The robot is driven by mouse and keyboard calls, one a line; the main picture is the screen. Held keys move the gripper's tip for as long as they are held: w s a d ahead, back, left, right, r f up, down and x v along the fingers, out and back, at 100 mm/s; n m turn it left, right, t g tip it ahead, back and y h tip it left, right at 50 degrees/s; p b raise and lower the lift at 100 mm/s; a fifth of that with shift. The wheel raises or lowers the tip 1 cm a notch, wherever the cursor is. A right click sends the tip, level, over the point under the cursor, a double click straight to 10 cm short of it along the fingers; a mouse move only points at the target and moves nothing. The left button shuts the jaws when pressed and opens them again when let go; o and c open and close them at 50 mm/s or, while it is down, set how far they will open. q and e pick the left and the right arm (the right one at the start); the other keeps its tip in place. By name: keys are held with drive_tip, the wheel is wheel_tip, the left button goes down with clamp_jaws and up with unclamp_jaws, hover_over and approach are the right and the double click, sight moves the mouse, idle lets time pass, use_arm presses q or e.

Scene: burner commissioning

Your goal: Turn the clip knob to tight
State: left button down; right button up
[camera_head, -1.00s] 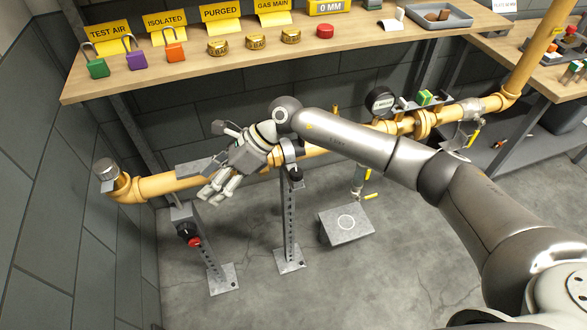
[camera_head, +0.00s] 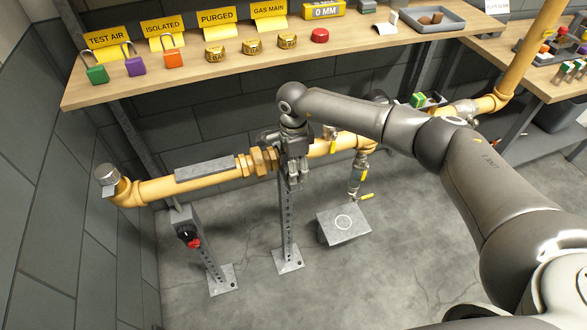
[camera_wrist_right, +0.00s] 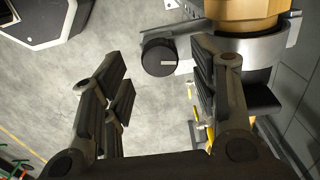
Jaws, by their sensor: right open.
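The clip knob (camera_wrist_right: 159,57) is a round black knob with a pale mark on its face. It sits beside a silver clip band (camera_wrist_right: 255,45) around the yellow pipe in the right wrist view. My right gripper (camera_wrist_right: 160,75) is open and empty, with one finger on each side of the knob's line; I see no contact. In the head view, my right gripper (camera_head: 298,178) points down at the middle pipe stand (camera_head: 288,225) and hides the clip and knob. My left gripper is not in view.
The yellow pipe (camera_head: 155,187) runs along the wall below a wooden shelf (camera_head: 190,78) with padlocks and yellow signs. A left stand (camera_head: 212,262) carries a black and red knob (camera_head: 187,233). A grey block (camera_head: 343,232) is on the floor. The floor in front is clear.

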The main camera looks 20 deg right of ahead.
drive_tip(key=shift+f, duration=1.25)
drive_tip(key=c, duration=1.1)
drive_tip(key=shift+o, duration=0.2)
